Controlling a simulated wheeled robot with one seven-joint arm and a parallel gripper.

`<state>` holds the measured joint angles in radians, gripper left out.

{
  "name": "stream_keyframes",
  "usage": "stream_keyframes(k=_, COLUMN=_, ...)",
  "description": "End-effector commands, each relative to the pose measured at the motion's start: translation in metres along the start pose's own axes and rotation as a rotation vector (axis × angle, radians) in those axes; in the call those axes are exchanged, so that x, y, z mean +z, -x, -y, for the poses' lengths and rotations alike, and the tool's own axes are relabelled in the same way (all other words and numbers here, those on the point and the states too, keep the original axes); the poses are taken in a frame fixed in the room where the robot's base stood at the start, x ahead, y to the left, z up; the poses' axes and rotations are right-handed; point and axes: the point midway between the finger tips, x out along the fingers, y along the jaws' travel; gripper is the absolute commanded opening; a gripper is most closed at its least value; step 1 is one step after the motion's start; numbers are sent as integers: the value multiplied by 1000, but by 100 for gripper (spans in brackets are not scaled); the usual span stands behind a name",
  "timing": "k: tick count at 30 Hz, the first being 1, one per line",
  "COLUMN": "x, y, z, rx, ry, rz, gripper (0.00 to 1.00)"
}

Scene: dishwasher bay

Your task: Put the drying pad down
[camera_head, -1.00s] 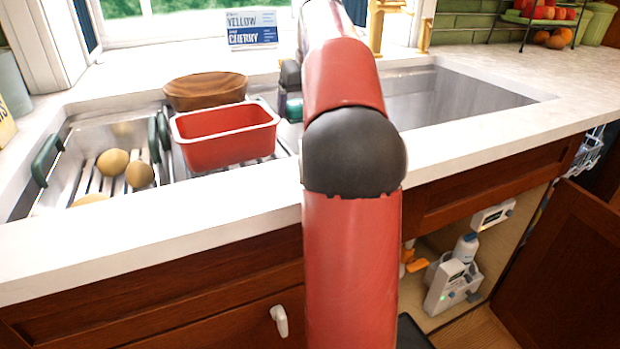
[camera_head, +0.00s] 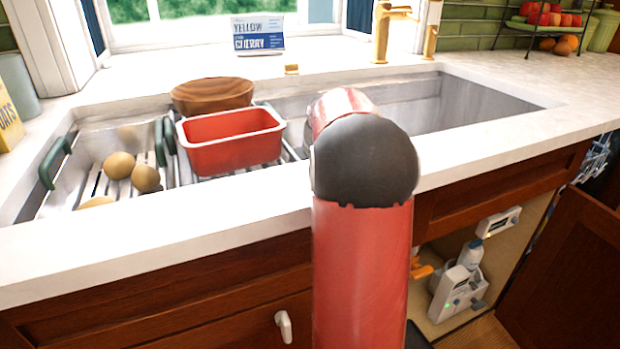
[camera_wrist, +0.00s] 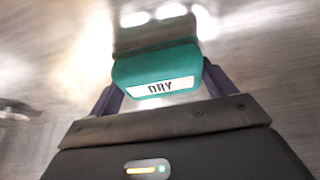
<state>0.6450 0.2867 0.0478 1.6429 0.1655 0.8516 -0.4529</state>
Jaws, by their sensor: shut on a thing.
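The drying pad (camera_wrist: 152,74) is a teal block with a white label reading "DRY", seen in the wrist view. My gripper (camera_wrist: 157,84) is shut on it, with a dark finger on each side of the pad. Behind the pad is a blurred, shiny, metal-like surface; I cannot tell whether the pad touches it. In the head view my own arm reaches over the counter toward the sink (camera_head: 490,100), and the gripper and pad are hidden behind it.
A red tub (camera_head: 230,155) and a brown wooden bowl (camera_head: 212,95) stand on the left side of the sink. A rack (camera_head: 105,185) there holds round tan items. The sink's right part looks empty. A gold faucet (camera_head: 382,35) stands behind. A cabinet door (camera_head: 565,260) hangs open below.

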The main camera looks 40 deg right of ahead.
Motion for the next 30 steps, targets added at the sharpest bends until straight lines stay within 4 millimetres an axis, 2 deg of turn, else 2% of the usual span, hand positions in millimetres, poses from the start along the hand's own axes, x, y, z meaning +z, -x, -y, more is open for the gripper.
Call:
stream_keyframes(k=12, x=2, y=-6, z=0, rx=1, ry=0, rz=-1, gripper=57)
stream_keyframes(k=13, x=2, y=-5, z=0, rx=1, ry=0, rz=-1, gripper=87)
stream_keyframes(k=16, x=2, y=-4, z=0, rx=1, ry=0, rz=-1, gripper=100)
stream_keyframes(k=26, x=0, y=3, z=0, rx=1, ry=0, rz=-2, gripper=100)
stream_keyframes(k=30, x=0, y=25, z=0, rx=3, ry=0, rz=-5, gripper=100)
